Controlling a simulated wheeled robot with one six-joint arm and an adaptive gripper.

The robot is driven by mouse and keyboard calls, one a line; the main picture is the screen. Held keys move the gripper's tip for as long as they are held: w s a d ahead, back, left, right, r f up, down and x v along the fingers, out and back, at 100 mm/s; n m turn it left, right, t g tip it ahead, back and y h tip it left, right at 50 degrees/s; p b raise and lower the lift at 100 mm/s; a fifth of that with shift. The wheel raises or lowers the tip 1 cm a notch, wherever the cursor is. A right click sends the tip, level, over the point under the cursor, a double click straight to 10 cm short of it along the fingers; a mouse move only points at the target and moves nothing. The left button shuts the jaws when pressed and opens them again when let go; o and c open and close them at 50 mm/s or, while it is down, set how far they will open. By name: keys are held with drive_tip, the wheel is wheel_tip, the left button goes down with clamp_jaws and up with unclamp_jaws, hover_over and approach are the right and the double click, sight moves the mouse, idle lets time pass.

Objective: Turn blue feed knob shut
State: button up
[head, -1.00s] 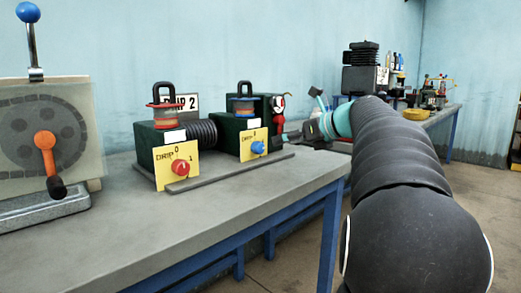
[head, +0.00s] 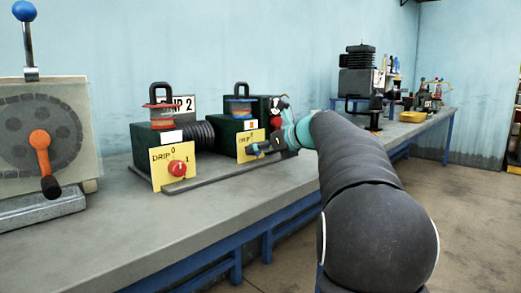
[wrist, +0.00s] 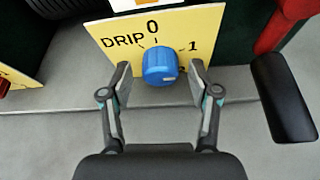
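The blue knob (wrist: 161,66) sits on a yellow plate (wrist: 190,35) marked DRIP, 0 and 1 in the wrist view. My gripper (wrist: 159,76) is open, with one finger on each side of the knob. A small gap shows between the knob and each finger. A white mark shows near the knob's lower right edge. In the head view the blue knob (head: 255,149) is partly hidden by my gripper (head: 264,149), which reaches the plate from the right.
A red knob (head: 177,168) on a similar yellow plate is to the left. A grey rail (head: 215,176) lies on the bench before the plates. A dark handle (wrist: 284,97) hangs right of my gripper. A crank with an orange arm (head: 41,145) stands far left.

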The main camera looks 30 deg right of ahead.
drive_tip(key=c, duration=0.9)
drive_tip(key=shift+h, duration=0.3)
drive_tip(key=shift+s+a+n+h+b, duration=0.15)
drive_tip(key=shift+n+h+b, duration=0.3)
drive_tip(key=shift+n, duration=0.65)
drive_tip(key=shift+a+f+n+t+h+b, duration=0.15)
drive_tip(key=shift+n+t+h+b, duration=0.35)
drive_tip(key=shift+n+h+b, duration=0.3)
drive_tip(key=shift+n+t+h+b, duration=0.75)
drive_tip(key=shift+n+b, duration=0.4)
drive_tip(key=shift+n, duration=0.55)
drive_tip(key=o, duration=1.1)
